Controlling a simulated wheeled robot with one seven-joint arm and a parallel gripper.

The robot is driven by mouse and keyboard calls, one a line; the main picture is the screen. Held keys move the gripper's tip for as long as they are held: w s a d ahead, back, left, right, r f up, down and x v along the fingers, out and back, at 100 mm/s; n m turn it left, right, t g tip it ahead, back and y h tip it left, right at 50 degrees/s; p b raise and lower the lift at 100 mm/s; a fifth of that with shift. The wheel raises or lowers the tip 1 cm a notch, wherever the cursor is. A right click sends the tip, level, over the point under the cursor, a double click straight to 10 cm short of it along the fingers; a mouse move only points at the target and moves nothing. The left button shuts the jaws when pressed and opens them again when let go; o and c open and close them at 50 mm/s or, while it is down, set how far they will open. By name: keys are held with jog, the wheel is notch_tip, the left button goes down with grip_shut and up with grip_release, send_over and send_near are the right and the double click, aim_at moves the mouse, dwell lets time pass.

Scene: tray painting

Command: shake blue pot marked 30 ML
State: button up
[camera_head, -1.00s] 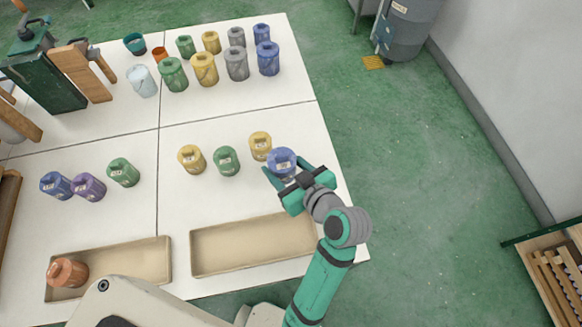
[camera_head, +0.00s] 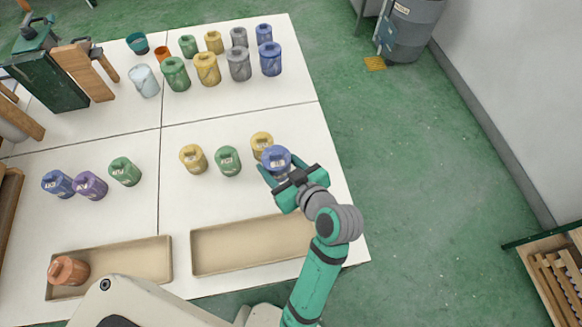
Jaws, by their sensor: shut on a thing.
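A blue pot (camera_head: 276,158) with a pale label is between the jaws of my gripper (camera_head: 276,170), at the right side of the white table. My gripper is shut on it. The label's print is too small to read. The pot looks slightly tilted, and I cannot tell whether it is clear of the table. Its lower part is hidden by the jaws. Another small blue pot (camera_head: 57,183) stands at the far left, next to a purple pot (camera_head: 90,185).
A yellow pot (camera_head: 261,145) is close behind the held pot, with a green pot (camera_head: 228,160) to its left. An empty tan tray (camera_head: 192,262) lies in front. Another tray (camera_head: 167,262) holds an orange pot (camera_head: 68,270). Larger pots stand at the back. The table's right edge is near.

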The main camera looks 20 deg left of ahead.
jog(key=shift+a, duration=0.5)
jog(key=d, duration=0.7)
jog(key=a, duration=0.7)
jog(key=shift+d, duration=3.45)
jog(key=a, duration=0.6)
jog(key=shift+a, duration=0.4)
jog(key=d, duration=0.3)
jog(key=shift+d, duration=0.2)
jog(key=shift+s, duration=0.15)
